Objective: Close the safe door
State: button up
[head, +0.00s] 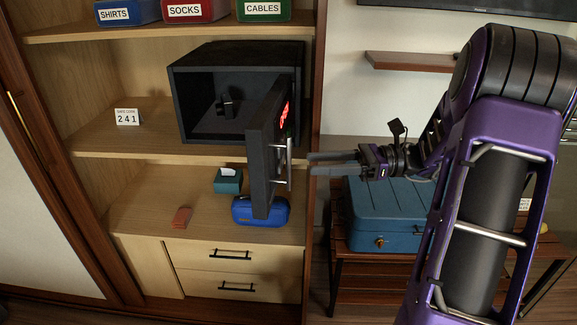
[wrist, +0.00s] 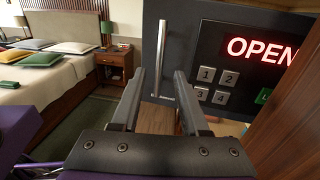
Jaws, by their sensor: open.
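The black safe (head: 200,97) sits on the middle shelf of the wardrobe, with a dark object (head: 226,103) inside. Its door (head: 262,158) stands wide open, swung out toward me from the right side. The door's outer face shows a vertical silver handle (wrist: 161,58), a keypad (wrist: 215,84) and a red "OPEN" display (wrist: 262,49). My gripper (head: 312,164) is open and empty to the right of the door. In the wrist view, my fingers (wrist: 158,72) point at the door's face near the lower end of the handle. I cannot tell whether they touch it.
A "241" card (head: 126,117) stands left of the safe. Below are a teal tissue box (head: 228,184), a blue case (head: 247,213) and a pinkish item (head: 182,217). The wardrobe's right upright (head: 316,90) is close to my gripper. A blue suitcase (head: 385,225) lies on a rack beneath my arm.

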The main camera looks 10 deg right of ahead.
send_over(289, 190)
jog(key=shift+w, duration=0.3)
grip_shut()
dwell(1.4)
